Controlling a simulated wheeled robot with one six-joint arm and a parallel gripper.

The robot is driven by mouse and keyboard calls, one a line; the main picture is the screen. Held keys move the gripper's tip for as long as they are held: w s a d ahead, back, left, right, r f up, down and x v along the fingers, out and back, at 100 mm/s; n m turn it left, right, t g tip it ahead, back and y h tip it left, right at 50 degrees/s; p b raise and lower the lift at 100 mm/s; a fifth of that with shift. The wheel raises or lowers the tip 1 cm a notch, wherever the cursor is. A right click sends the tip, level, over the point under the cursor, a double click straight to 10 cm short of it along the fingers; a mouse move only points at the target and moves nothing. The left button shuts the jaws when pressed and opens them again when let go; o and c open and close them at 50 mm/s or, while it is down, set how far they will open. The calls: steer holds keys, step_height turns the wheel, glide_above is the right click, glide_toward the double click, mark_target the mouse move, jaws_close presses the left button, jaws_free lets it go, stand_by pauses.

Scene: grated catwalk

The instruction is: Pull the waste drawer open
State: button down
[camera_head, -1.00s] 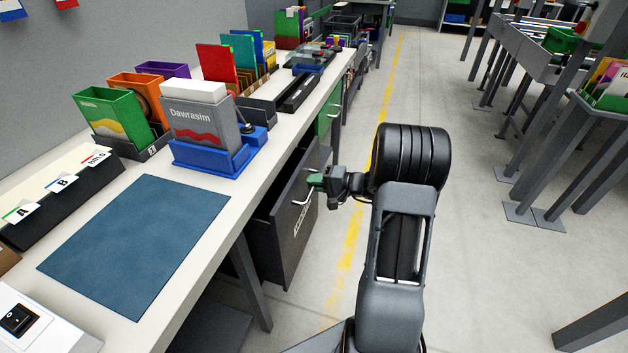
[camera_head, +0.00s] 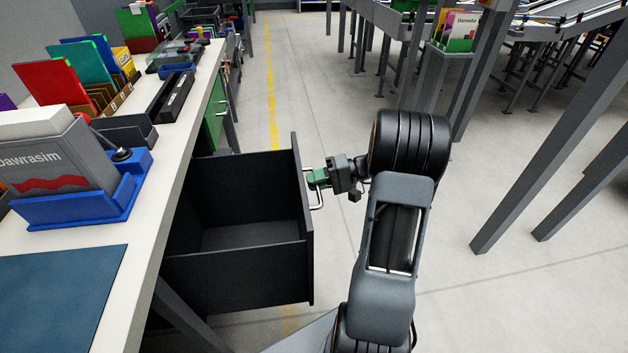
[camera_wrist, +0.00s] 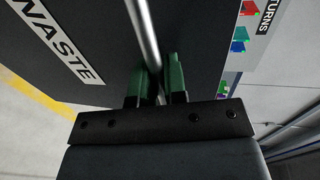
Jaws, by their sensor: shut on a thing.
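The waste drawer (camera_head: 240,280) is a dark box under the white workbench. It stands well out from the bench, and its empty-looking inside shows from above. Its front carries a white WASTE label (camera_wrist: 52,37) in the wrist view. A metal bar handle (camera_head: 318,198) is on the front, and it also shows in the wrist view (camera_wrist: 148,35). My gripper (camera_head: 320,179) has green fingers, which are shut around the handle bar. In the wrist view the fingers (camera_wrist: 157,85) sit on either side of the bar.
The workbench (camera_head: 150,215) runs along the left, with a blue holder (camera_head: 85,205) and a blue mat (camera_head: 60,300) on top. A green drawer front (camera_head: 214,115) lies further along. Grey posts (camera_head: 560,130) stand at the right. The floor between is clear.

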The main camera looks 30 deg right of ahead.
steer(key=shift+s+d, duration=0.1)
steer(key=shift+s, duration=0.05)
steer(key=c, duration=1.2)
jaws_free()
steer(key=p+v, duration=0.2)
steer(key=v, duration=1.2)
steer(key=shift+f, duration=0.1)
